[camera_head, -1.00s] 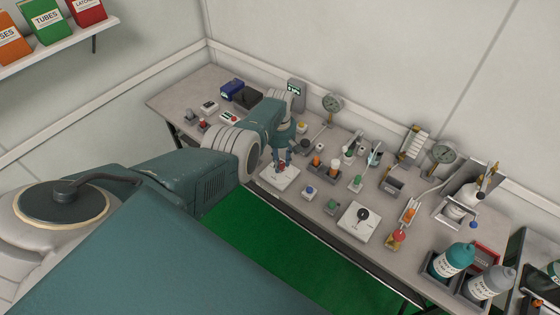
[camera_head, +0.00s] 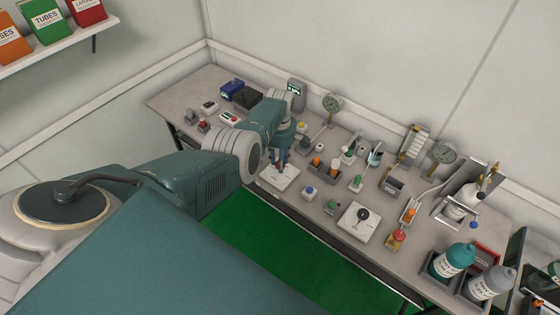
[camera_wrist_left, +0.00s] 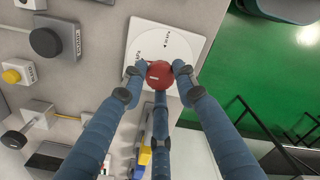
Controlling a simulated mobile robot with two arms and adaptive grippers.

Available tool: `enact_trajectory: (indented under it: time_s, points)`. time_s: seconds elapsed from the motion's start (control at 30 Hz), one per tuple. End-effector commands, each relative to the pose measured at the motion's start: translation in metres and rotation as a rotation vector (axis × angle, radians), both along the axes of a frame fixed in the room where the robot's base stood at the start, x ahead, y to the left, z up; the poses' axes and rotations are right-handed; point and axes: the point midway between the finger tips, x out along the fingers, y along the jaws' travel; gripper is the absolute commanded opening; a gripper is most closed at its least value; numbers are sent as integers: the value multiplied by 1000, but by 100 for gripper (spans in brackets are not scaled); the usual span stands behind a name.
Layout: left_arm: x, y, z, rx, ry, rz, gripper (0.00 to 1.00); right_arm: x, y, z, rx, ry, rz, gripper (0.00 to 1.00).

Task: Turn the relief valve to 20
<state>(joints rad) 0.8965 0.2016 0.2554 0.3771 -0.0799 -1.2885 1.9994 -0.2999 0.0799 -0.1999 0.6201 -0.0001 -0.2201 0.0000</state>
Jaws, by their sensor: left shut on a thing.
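In the head view the left gripper (camera_head: 280,167) points down over the same white plate (camera_head: 290,182) at the bench's front edge. The fingers mostly hide the knob there. I cannot read the knob's setting. My right gripper is not in view.
A second white plate (camera_head: 349,224) with a dark dial and knob lies to the right. Gauges (camera_head: 332,103), small coloured buttons and fittings crowd the bench behind. Bottles (camera_head: 455,258) stand at the right end. Green floor (camera_head: 280,245) is clear in front.

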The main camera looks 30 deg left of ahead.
Motion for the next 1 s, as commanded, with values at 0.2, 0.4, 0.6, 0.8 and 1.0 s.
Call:
enact_trajectory:
  time_s: [0.2,0.4,0.6,0.8,1.0]
  points:
    - [1,0,1,0,-3,3,3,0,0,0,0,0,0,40]
    - [1,0,1,0,-3,2,48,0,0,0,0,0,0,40]
    - [0,0,0,0,-1,1,48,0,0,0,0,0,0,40]
    - [1,0,4,0,-4,1,48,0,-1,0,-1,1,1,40]
    - [1,0,23,1,-4,1,48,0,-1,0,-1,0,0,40]
